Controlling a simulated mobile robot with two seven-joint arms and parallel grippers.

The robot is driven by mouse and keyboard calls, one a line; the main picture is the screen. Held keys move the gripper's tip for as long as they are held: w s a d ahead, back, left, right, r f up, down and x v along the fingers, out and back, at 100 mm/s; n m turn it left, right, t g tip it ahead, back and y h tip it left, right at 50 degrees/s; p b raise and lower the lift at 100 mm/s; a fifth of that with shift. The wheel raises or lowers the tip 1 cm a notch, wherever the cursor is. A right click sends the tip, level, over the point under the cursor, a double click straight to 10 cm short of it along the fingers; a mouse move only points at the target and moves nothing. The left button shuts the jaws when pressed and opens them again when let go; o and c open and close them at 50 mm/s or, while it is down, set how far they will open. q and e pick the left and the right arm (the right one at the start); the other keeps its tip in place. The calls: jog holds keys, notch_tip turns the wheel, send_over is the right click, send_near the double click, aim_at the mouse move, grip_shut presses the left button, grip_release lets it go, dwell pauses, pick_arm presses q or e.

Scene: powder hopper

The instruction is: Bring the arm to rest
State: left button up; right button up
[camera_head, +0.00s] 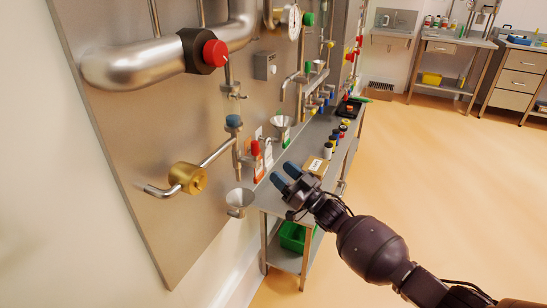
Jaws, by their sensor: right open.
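My right gripper (284,177) comes in from the lower right on my dark arm. Its two blue-tipped fingers are apart, and nothing shows between them. It is in front of the near end of a narrow grey bench (270,200) and hides part of it. My left gripper is not in view.
A steel wall panel (130,130) carries pipes, a red knob (214,53) and a brass fitting (188,178). A green bin (294,237) is below. Open floor (440,170) lies right.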

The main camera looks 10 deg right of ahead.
pick_arm(q)
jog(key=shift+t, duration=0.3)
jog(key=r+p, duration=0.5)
jog(key=p, duration=0.1)
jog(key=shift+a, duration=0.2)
pick_arm(e)
jog(key=s+d+f+m+g+h, duration=0.2)
jog(key=s+d+f+h, duration=0.2)
jog(key=s, duration=1.1)
jog(key=s+d+f+m+g+h, duration=0.2)
jog(key=s+d+f+h, duration=0.2)
jog(key=s, duration=1.1)
jog(key=s+d+f+m+g+h, duration=0.2)
jog(key=s+d+f+h, duration=0.2)
jog(key=s, duration=1.1)
notch_tip(320, 180, down, 2)
jog(key=h, duration=0.2)
jog(key=shift+d+f+m+h, duration=0.15)
jog(key=shift+d+m+h, duration=0.15)
jog(key=shift+m, duration=0.1)
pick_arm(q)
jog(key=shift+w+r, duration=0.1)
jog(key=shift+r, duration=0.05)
